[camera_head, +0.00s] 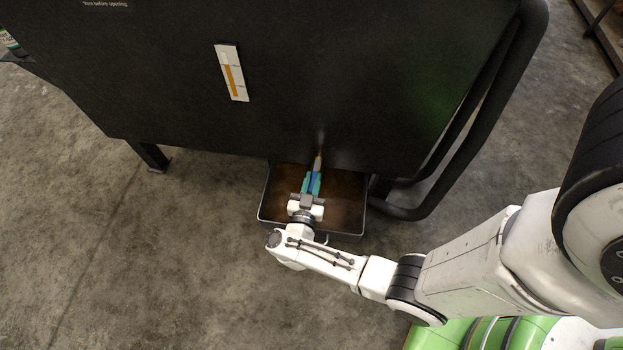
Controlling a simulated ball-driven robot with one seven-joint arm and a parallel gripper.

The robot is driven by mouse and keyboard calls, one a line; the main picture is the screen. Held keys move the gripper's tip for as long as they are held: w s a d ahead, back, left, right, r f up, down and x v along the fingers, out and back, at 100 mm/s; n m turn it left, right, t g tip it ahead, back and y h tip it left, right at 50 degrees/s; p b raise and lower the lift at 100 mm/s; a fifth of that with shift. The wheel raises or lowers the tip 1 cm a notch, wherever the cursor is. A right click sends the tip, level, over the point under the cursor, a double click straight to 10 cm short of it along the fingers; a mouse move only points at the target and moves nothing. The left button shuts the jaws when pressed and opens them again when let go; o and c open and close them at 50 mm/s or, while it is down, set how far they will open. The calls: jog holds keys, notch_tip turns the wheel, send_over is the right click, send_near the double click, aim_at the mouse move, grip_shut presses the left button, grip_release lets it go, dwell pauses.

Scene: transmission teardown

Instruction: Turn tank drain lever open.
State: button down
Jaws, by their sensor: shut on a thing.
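The tank (330,80) is a large dark body filling the upper part of the view. A blue lever (314,181) shows just below that fitting. My gripper (312,183), with green-teal fingertips, is shut on the blue lever. The fingers and wrist hide part of the lever, and its exact angle is hard to tell.
A shallow dark tray (264,205) with a brown inside sits under the fitting, below my gripper. A level gauge (232,73) is on the tank face. A thick black tube handle (497,95) runs along the right side. Concrete floor (150,270) is clear at lower left.

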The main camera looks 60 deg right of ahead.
jog(key=c, duration=1)
grip_release()
jog(key=shift+c, duration=0.2)
jog(key=v, duration=1)
jog(key=shift+a+p, duration=0.35)
jog(key=shift+a, duration=0.05)
